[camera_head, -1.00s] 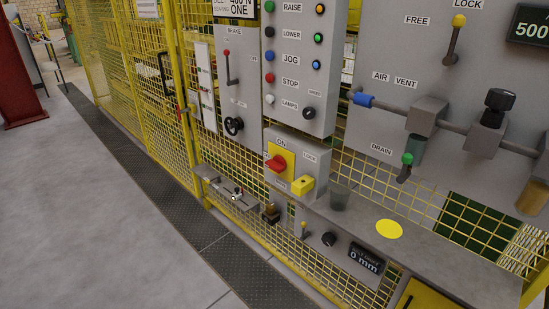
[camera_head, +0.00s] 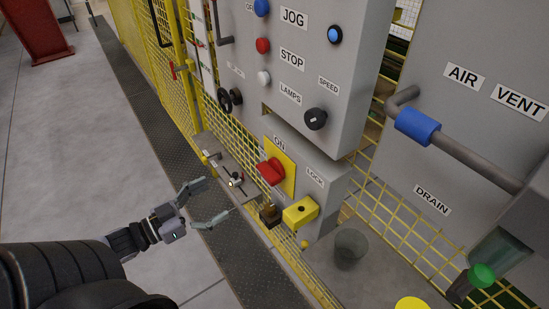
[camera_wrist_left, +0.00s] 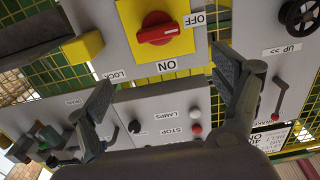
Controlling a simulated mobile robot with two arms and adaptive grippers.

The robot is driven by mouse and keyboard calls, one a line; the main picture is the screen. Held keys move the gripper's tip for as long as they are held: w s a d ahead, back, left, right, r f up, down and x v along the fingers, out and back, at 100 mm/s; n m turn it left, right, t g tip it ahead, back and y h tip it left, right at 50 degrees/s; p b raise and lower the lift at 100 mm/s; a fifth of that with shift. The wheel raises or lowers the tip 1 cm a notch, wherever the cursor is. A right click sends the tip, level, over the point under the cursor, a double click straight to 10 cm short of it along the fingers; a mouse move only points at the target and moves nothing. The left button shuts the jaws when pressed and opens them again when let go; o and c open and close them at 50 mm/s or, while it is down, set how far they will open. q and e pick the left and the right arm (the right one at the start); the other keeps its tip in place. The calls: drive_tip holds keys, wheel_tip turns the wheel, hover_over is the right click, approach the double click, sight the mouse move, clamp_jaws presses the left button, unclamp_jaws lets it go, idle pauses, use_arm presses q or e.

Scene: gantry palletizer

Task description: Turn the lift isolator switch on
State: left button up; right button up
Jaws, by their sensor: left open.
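The isolator switch is a red rotary knob (camera_head: 270,171) on a yellow plate (camera_head: 288,164), with an ON label above it, on a grey box on the fence. In the left wrist view the red knob (camera_wrist_left: 157,29) shows upside down at the top, with its handle lying roughly sideways; ON is below it and OFF to its upper right. My left gripper (camera_head: 216,202) is open and empty, left of and below the knob, and apart from it. In the left wrist view its two fingers (camera_wrist_left: 166,85) are spread wide below the knob. My right gripper is not in view.
A grey cup (camera_head: 350,247) stands on the shelf at lower right. A small ledge (camera_head: 230,172) lies left of the knob.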

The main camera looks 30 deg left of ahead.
use_arm(q)
approach(263, 173)
drive_tip(key=x, duration=1)
drive_tip(key=shift+w+d, duration=0.15)
drive_tip(key=shift+w, duration=0.15)
drive_tip(key=shift+w+d+f, duration=0.1)
drive_tip(key=shift+w+d, duration=0.1)
drive_tip(key=shift+w, duration=0.2)
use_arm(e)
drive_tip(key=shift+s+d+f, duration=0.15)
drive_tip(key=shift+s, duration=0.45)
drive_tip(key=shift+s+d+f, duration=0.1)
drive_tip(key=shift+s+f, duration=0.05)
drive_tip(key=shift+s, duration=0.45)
use_arm(q)
drive_tip(key=shift+c, duration=0.3)
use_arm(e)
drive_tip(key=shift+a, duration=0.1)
use_arm(q)
drive_tip(key=shift+c, duration=0.6)
drive_tip(key=c, duration=1)
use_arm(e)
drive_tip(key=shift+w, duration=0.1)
